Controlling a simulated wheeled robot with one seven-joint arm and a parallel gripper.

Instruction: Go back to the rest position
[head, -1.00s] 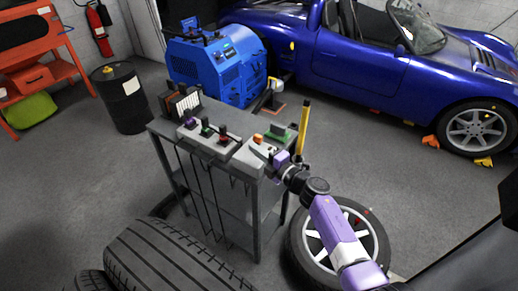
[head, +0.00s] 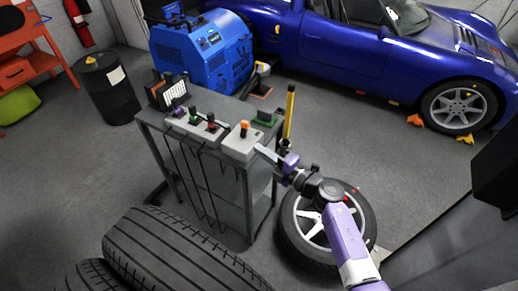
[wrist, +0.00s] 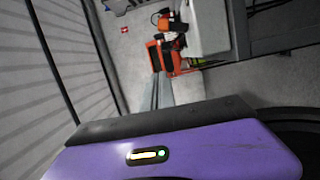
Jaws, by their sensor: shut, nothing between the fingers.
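My gripper (head: 261,150) is at the right side of the cart top in the head view, its narrow grey fingers shut and empty. The fingertips are close to the light grey control box (head: 240,146) with the orange button (head: 245,127); I cannot tell whether they touch it. My purple arm reaches in from the lower right, above the loose wheel. In the wrist view, the shut fingers (wrist: 158,92) point up the picture, with the purple gripper body below.
The grey cart (head: 225,165) carries several switch boxes, with cables hanging in front. A wheel (head: 320,238) and large tires (head: 170,255) lie close by. A yellow post (head: 289,112) stands behind my gripper. The blue machine (head: 205,55) and blue car (head: 375,55) are behind.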

